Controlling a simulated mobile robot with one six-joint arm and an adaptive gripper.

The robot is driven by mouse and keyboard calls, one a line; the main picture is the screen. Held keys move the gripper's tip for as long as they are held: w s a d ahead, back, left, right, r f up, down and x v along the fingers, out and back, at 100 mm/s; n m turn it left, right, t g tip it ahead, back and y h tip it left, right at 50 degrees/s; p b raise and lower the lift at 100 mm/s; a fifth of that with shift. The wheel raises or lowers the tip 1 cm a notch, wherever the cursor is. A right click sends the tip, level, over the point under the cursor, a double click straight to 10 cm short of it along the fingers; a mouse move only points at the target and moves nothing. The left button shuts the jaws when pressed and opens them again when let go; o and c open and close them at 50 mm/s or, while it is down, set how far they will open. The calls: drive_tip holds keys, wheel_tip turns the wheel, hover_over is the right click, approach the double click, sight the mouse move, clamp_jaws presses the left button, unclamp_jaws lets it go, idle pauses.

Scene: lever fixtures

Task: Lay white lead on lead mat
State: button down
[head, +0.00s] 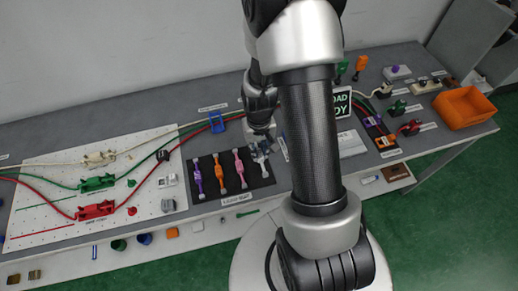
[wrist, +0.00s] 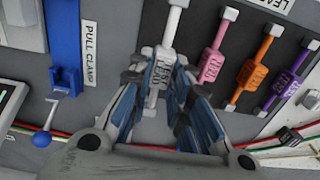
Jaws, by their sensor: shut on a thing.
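The white lead (wrist: 172,28) is between the fingers of my gripper (wrist: 160,72) in the wrist view. In the head view my gripper (head: 262,148) is over the right end of the dark lead mat (head: 208,180). The purple lead (head: 197,179), orange lead (head: 219,174) and pink lead (head: 240,169) lie side by side on the mat. The white lead is to the right of the pink one and roughly in line with the row. I cannot tell whether it touches the mat.
A blue pull clamp (wrist: 65,75) stands beside my gripper in the wrist view. Red, green and white cables (head: 190,132) run behind the mat. A white pegboard (head: 100,185) is at left, an orange bin (head: 464,107) at far right.

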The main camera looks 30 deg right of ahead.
drive_tip(key=shift+f, duration=0.2)
drive_tip(key=shift+f+b, duration=0.5)
drive_tip(key=shift+b, duration=0.1)
drive_tip(key=shift+f, duration=0.25)
drive_tip(key=shift+f+b, duration=0.55)
drive_tip(key=shift+b, duration=0.1)
drive_tip(key=shift+f, duration=0.15)
idle(0.3)
drive_tip(key=shift+f+b, duration=0.45)
drive_tip(key=shift+b, duration=0.05)
drive_tip(key=c, duration=1.4)
unclamp_jaws()
drive_tip(key=shift+o, duration=0.2)
